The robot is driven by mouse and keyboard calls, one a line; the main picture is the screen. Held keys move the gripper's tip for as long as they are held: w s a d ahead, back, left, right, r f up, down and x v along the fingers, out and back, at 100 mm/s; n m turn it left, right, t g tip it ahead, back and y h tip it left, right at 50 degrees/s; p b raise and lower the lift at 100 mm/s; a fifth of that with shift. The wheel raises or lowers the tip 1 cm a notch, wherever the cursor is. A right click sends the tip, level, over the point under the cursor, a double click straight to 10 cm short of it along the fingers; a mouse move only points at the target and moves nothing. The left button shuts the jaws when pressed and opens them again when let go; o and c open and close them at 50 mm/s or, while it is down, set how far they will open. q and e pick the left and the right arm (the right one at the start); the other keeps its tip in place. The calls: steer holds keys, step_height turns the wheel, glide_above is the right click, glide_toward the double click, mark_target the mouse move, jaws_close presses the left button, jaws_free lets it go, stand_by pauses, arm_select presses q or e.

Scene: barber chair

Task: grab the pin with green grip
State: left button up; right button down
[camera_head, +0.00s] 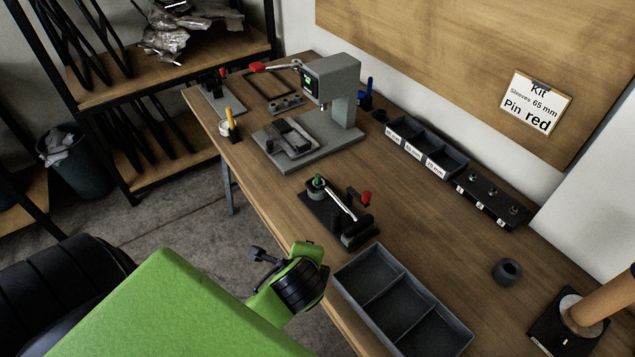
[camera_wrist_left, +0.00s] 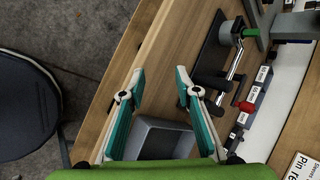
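The green grip (camera_head: 318,181) stands upright at the far-left end of a dark clamp fixture (camera_head: 345,232) on the bench. The pin's shaft below the grip is hidden. My left gripper (camera_wrist_left: 160,78) is open, with nothing between its teal fingers. It is apart from the pin, below and left of it in that view, over the bench edge and a grey tray. In the head view only my green left arm and wrist show clearly. My right gripper is not in view.
The fixture has a silver lever and red knob (camera_head: 366,198). A grey divided tray (camera_head: 402,300) stands on the near bench. A grey press (camera_head: 331,85) stands behind the fixture. Labelled bins (camera_head: 427,149) and a black pin rack (camera_head: 488,203) line the wall. Bare wood surrounds the fixture.

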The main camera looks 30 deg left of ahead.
mark_target(318, 177)
arm_select(q)
steer(key=w+r+m, duration=0.1)
steer(key=w+m, duration=0.1)
steer(key=w+a+r+m+t+y, duration=0.1)
steer(key=w+m, duration=0.2)
steer(key=w+a+r+m+t+y, duration=0.1)
steer(key=w+m, duration=0.1)
steer(key=m, duration=0.1)
steer(key=shift+w+a+r, duration=0.2)
steer(key=shift+w+r, duration=0.1)
steer(key=shift+w, duration=0.05)
steer(key=w+a+m, duration=0.2)
steer(key=w, duration=0.1)
steer(key=w+a+m+t+y, duration=0.1)
steer(key=w+a+m, duration=0.1)
steer(key=w, duration=0.2)
steer(key=w+a+m+t+y, duration=0.1)
steer(key=w+m, duration=0.1)
steer(key=w, duration=0.2)
steer(key=shift+a+r+p, duration=0.2)
steer(key=shift+a+p, duration=0.1)
steer(key=shift+a, duration=0.1)
steer(key=shift+p+x, duration=0.3)
steer(key=shift+x, duration=2.4)
steer(key=shift+s+f, duration=0.1)
steer(key=shift+s, duration=0.05)
jaws_close()
